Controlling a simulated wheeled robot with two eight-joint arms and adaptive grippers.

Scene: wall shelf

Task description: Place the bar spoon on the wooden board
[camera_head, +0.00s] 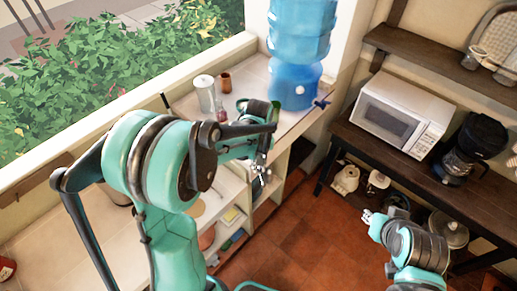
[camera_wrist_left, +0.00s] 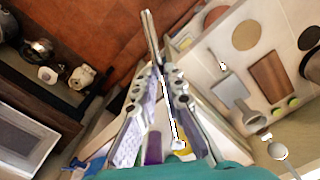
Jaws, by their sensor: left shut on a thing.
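My left gripper (camera_head: 261,174) hangs over the counter's open front edge in the head view. In the left wrist view its long fingers (camera_wrist_left: 151,45) are closed together on a thin metal rod, which I take to be the bar spoon (camera_wrist_left: 166,100). Its rounded end shows between the fingers near the palm. A brown rectangular wooden board (camera_wrist_left: 271,76) lies on the light surface at right in the wrist view, apart from the gripper. I cannot make it out in the head view. My right gripper (camera_head: 368,217) is small over the floor at right; its jaw opening is unclear.
A water dispenser (camera_head: 293,85) stands at the counter's far end, near a grey canister (camera_head: 205,93) and a brown cup (camera_head: 226,82). A microwave (camera_head: 391,112) and coffee maker (camera_head: 470,145) stand on the right table. A round beige disc (camera_wrist_left: 247,34) lies near the board.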

